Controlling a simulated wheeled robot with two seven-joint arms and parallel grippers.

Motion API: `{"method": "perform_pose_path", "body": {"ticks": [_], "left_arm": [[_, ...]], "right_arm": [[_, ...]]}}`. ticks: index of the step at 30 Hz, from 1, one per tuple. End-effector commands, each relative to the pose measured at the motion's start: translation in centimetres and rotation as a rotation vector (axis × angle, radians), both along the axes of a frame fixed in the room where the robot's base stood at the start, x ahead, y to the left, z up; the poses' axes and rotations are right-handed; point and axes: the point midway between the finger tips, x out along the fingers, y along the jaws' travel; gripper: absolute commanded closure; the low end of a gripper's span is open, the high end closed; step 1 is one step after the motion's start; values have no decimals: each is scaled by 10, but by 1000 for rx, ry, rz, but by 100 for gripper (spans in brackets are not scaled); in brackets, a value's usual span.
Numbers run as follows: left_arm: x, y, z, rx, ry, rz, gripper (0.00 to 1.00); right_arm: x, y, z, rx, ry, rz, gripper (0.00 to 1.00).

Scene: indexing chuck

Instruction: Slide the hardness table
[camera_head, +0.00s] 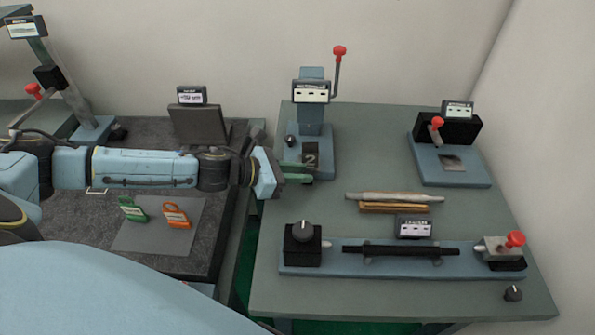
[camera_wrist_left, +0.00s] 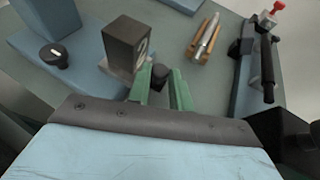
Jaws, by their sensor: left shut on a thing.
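A blue bench device (camera_head: 312,115) with a red-topped lever stands at the back left of the right-hand table; its label is too small to read surely. A dark block marked "2" (camera_head: 311,155) sits at its front, and also shows in the left wrist view (camera_wrist_left: 127,45). My left gripper (camera_head: 298,174) comes in from the left, low beside this block. In the left wrist view its green fingers (camera_wrist_left: 162,90) are shut on a small dark knob (camera_wrist_left: 160,74) close to the block. My right gripper is not in view.
A blue rail with a black bar (camera_head: 400,250) lies along the table's front. A pale rod (camera_head: 395,197) rests on a wooden holder behind it. Another device with a red knob (camera_head: 450,165) stands at the back right. Green and orange tags (camera_head: 177,214) lie on the left-hand bench.

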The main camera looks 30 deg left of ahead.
Motion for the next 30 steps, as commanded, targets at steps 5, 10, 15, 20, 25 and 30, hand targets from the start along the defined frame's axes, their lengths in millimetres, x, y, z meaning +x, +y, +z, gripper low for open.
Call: {"method": "perform_pose_path", "body": {"ticks": [5,10,15,20,25,30], "left_arm": [[-19,-10,-3,-2,7,-3,100],[-35,-18,-2,-2,5,-3,100],[-38,-19,-1,0,2,-3,100],[-39,-20,-1,-1,4,-5,100],[-39,-20,-1,-3,4,-6,71],[-38,-20,0,-2,3,-4,71]], "right_arm": [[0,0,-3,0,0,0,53],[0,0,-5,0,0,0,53],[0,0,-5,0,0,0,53],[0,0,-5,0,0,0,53],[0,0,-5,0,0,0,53],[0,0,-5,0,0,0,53]]}}
